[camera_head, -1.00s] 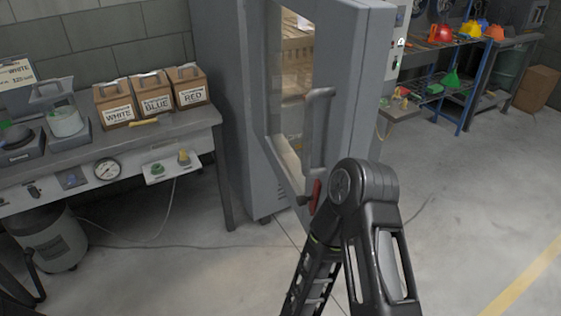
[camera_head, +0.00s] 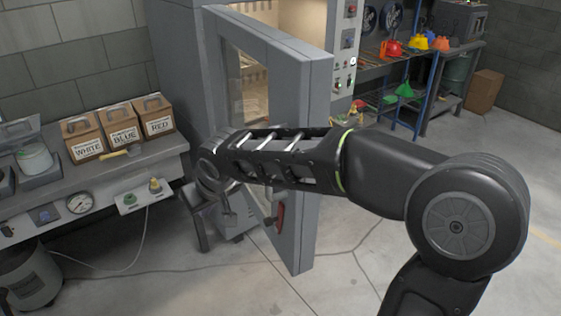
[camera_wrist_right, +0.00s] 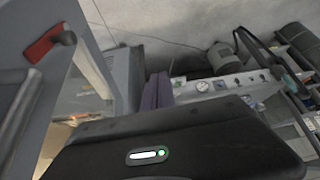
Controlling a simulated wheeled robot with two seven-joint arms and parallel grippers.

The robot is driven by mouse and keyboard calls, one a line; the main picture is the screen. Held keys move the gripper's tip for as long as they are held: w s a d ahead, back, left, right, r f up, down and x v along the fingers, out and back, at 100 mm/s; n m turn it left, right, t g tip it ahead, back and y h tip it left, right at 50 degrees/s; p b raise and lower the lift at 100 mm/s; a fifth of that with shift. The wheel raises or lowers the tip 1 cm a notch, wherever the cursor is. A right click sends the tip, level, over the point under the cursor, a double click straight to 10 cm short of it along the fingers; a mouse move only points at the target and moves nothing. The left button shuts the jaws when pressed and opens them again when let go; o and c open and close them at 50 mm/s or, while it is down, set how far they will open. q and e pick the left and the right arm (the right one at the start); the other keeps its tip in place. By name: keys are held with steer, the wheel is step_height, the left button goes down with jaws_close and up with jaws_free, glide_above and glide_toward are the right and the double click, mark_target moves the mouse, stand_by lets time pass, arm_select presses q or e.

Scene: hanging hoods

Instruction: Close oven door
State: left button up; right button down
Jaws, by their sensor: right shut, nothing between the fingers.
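The oven (camera_head: 180,60) is a tall grey cabinet, and its thick grey door (camera_head: 312,110) stands open towards me, with a window in its face. A red lever (camera_head: 279,218) sits low on the door; it also shows in the right wrist view (camera_wrist_right: 45,42). My right arm reaches across in front of the door from the right and hides its middle, including most of the handle. My right gripper (camera_head: 228,216) is on the window side of the door, partly hidden; its shut, empty fingers (camera_wrist_right: 158,91) show in the wrist view. My left gripper is not in view.
A workbench (camera_head: 160,150) with labelled boxes (camera_head: 120,127) stands left of the oven. A control panel (camera_head: 346,60) is right of the opening. Shelves (camera_head: 405,85) with coloured items stand at the back right.

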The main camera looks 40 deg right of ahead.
steer(key=s+d+r+m+g+h, duration=0.1)
steer(key=s+d+r+m+h, duration=0.1)
steer(key=s+d+r, duration=0.3)
steer(key=s+d+r+m+g+h, duration=0.1)
steer(key=s+d+r+h, duration=0.3)
steer(key=r, duration=0.6)
steer(key=shift+s+d+r+m+g+h, duration=0.25)
steer(key=shift+s+d+m+g+h, duration=0.25)
steer(key=shift+s, duration=0.45)
steer(key=shift+a, duration=0.15)
steer(key=x, duration=1)
steer(key=shift+w, duration=0.1)
